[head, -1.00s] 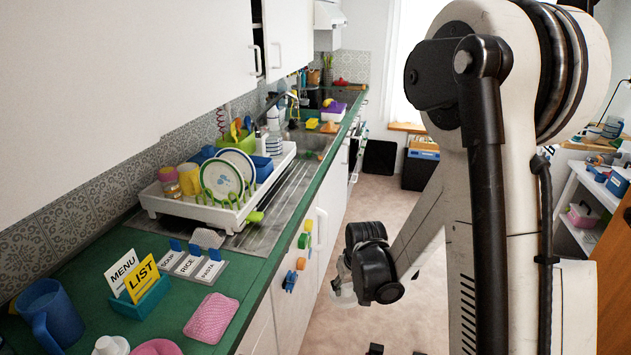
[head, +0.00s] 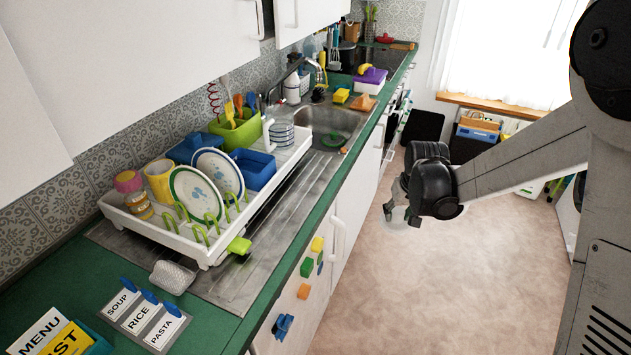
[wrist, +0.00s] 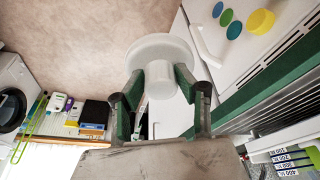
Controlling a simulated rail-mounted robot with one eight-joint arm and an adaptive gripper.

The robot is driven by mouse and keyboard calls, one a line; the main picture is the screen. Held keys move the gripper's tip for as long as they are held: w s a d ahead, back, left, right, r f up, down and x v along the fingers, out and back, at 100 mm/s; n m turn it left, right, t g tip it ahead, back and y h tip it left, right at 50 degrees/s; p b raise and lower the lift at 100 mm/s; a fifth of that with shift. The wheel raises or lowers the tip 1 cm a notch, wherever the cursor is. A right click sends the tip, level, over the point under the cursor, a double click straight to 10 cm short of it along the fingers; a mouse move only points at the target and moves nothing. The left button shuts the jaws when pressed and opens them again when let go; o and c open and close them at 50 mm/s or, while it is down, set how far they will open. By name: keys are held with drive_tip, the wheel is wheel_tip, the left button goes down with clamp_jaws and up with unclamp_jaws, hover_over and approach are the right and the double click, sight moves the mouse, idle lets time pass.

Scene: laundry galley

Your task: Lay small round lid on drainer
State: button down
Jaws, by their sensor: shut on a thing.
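The small round lid (wrist: 162,48) is white, with a thick knob (wrist: 160,80) on it. My gripper (wrist: 158,92) is shut on the knob, with a green-padded finger on each side. In the head view my gripper (head: 398,192) hangs over the open floor, right of the counter, with the pale lid (head: 398,216) partly showing beneath it. The white dish drainer (head: 165,232) stands on the counter at left, apart from my gripper. It holds two plates, cups and blue tubs. The ribbed steel drainboard (head: 275,247) lies under and beside it.
A green brush (head: 240,246) sticks out at the drainer's front corner. A grey mesh item (head: 172,277) lies in front of it. The sink (head: 330,122) and tap are beyond. Coloured magnets (head: 306,267) are on the cupboard front. Wall cupboards (head: 190,40) overhang the counter. The aisle floor is clear.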

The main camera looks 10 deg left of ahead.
drive_tip(key=a+r+n, duration=0.1)
drive_tip(key=a+r, duration=0.3)
drive_tip(key=a, duration=0.6)
drive_tip(key=s+a+r+n+y, duration=0.15)
drive_tip(key=a+r, duration=0.25)
drive_tip(key=a, duration=0.5)
drive_tip(key=a+r+n, duration=0.1)
drive_tip(key=a+r, duration=0.2)
drive_tip(key=a, duration=0.7)
drive_tip(key=shift+w+f+p, duration=0.1)
drive_tip(key=shift+f+p, duration=0.5)
drive_tip(key=shift+f, duration=4)
drive_tip(key=shift+f, duration=0.2)
drive_tip(key=c, duration=1.3)
unclamp_jaws()
drive_tip(key=shift+o, duration=0.2)
drive_tip(key=shift+r, duration=0.15)
